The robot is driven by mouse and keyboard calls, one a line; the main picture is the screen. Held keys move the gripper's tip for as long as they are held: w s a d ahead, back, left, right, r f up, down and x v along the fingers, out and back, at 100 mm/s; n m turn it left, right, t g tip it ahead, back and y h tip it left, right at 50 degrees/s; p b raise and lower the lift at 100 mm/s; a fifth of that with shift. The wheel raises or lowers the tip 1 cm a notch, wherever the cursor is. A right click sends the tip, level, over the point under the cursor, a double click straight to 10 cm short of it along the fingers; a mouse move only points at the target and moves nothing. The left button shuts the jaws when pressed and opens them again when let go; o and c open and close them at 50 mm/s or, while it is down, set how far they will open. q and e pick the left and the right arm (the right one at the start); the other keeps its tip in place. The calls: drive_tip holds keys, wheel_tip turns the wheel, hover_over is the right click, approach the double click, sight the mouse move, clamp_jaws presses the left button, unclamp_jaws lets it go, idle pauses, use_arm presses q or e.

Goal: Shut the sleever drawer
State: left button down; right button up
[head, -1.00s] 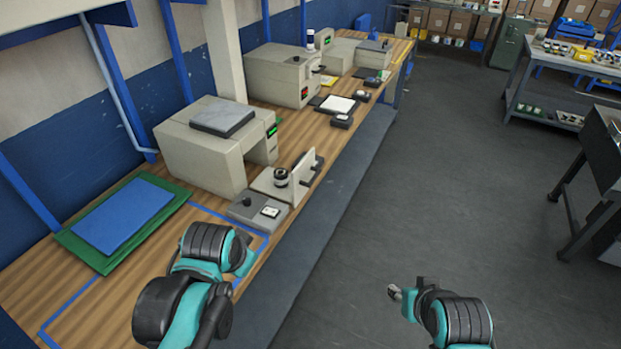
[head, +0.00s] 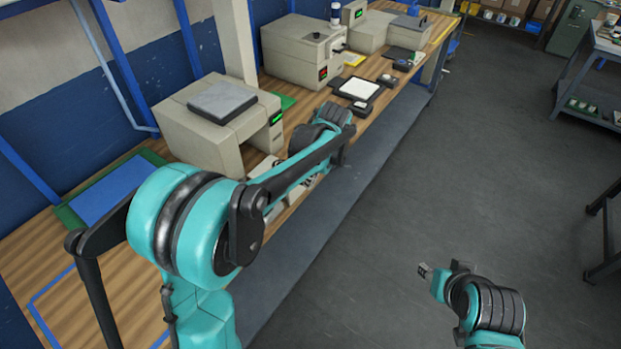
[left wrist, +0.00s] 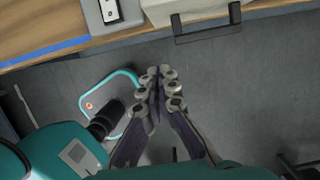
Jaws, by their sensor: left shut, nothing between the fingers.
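The sleever (head: 200,140) is a large beige housing on the bench in the head view. Its drawer (head: 264,167) stands out at its front right, mostly hidden behind my left arm. In the left wrist view the beige drawer front (left wrist: 190,10) shows at the top edge, with a black bar handle (left wrist: 208,30) over the bench edge. My left gripper (left wrist: 157,78) is shut and empty above the floor, below and left of the handle and apart from it. My right gripper (head: 425,271) is low over the floor at the right; its finger opening is too small to judge.
A grey control box (left wrist: 112,14) sits on the bench left of the drawer. A blue sheet on a green mat (head: 110,190) lies at the left. Another beige machine (head: 300,50) stands farther along. The floor (head: 440,190) beside the bench is clear.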

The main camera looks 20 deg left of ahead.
use_arm(q)
drive_tip(key=w+a+f+b, duration=0.2)
drive_tip(key=a+f, duration=0.3)
drive_tip(key=f, duration=0.1)
drive_tip(key=shift+f+b, duration=0.35)
drive_tip(key=shift+f, duration=0.05)
drive_tip(key=shift+a, duration=0.2)
